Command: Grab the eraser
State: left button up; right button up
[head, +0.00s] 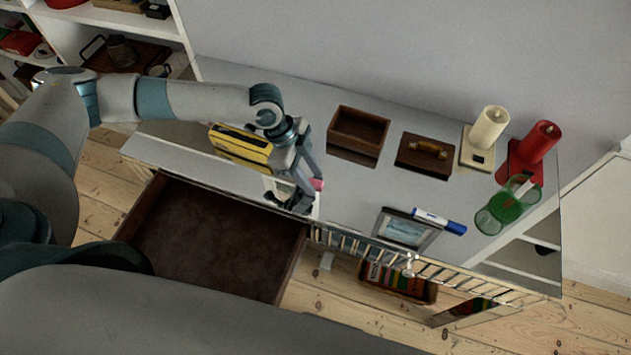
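A small pink block (317,184), which looks like the eraser, shows at the fingertips of my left gripper (303,190). Part of it is hidden behind a finger. My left arm comes in from the left and its gripper points down over the front part of the grey cabinet top. The fingers look apart, with a pale, framed item under or behind them. I cannot tell whether the pink block is between the fingers or just beside them. My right gripper is not in view.
A yellow-black case (240,147) stands left of the gripper. Behind are an open wooden box (358,134), a lidded box (425,156) and candles (489,128). A picture frame (407,230), a blue marker (440,221) and green glasses (503,207) lie right. An open drawer (215,240) juts out in front.

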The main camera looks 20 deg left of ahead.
aim_at(311, 181)
pick_arm(q)
jog(key=shift+c, duration=0.4)
grip_shut()
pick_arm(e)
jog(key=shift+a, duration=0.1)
pick_arm(q)
jog(key=shift+r, duration=0.15)
